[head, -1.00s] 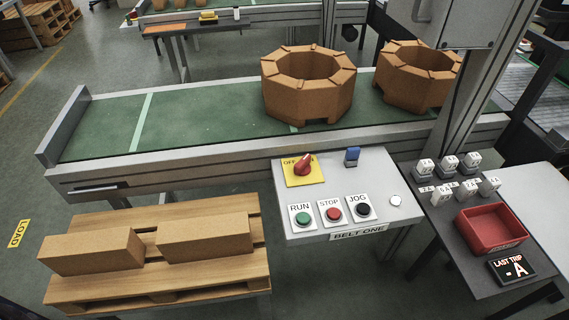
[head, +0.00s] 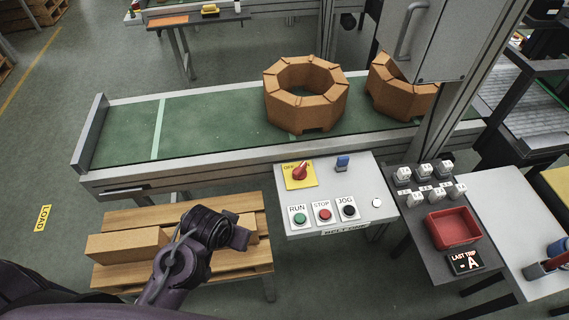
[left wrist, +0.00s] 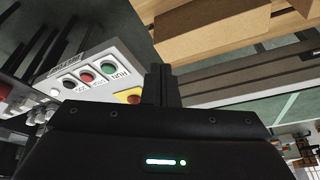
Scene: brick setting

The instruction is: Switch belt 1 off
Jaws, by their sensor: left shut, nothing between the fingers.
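The belt one control panel (head: 355,222) stands in front of the belt. It carries a green RUN button (head: 299,219), a red STOP button (head: 324,215) and a black JOG button (head: 348,211). Behind them a red rotary switch (head: 299,172) sits on a yellow plate (head: 290,183) marked OFF at its left; its knob points away from that word. My left gripper (head: 238,237) is left of the panel, above the pallet, apart from the buttons. In the left wrist view its fingers (left wrist: 160,85) are shut and empty, with the panel (left wrist: 35,75) to their left.
A green belt (head: 215,130) carries two brown octagonal brick rings, one ring (head: 305,95) left of the other (head: 395,95). A wooden pallet (head: 235,271) holds long brown blocks. A grey cabinet (head: 430,45) hangs over the belt. A red tray (head: 453,228) stands right of the panel.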

